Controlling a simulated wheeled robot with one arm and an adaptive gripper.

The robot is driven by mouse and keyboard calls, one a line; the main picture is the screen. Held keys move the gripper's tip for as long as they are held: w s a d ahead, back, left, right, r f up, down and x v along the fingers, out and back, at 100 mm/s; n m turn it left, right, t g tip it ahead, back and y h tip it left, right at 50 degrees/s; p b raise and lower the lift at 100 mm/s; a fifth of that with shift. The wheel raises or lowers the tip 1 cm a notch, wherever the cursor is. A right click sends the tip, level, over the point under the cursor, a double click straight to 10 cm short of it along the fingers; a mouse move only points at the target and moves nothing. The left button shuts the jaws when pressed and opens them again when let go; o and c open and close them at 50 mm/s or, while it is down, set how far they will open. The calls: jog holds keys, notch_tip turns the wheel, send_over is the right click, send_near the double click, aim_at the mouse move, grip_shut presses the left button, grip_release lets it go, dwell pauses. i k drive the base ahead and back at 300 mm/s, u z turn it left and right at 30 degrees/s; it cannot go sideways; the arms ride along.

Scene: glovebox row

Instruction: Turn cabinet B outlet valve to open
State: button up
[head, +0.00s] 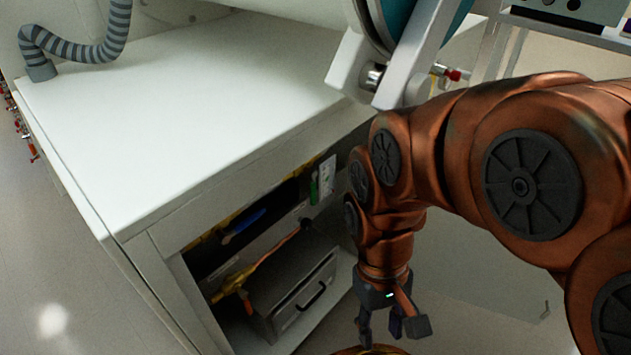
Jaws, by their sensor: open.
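My gripper (388,330) hangs low in the head view, pointing down with its fingers apart and nothing visible between them. It is right of the white cabinet's open lower bay. A small valve-like fitting with a red knob (453,75) shows behind my arm at the upper right, well away from the gripper. Several small red and orange fittings (31,148) line the far left side of the cabinet (170,110). No letter B or outlet label is readable, so I cannot tell which fitting is the cabinet B outlet valve, nor its setting.
A ribbed grey hose (85,50) rises from the cabinet top. The open bay holds a grey drawer box (300,290), a blue-handled item (243,222) and a green item (314,188). A white bracket (350,65) stands above my arm. Floor (480,315) at right looks clear.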

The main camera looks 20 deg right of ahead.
aim_at(313, 172)
jog(key=z, duration=0.65)
jog(key=k, duration=0.75)
jog(key=u, duration=1.7)
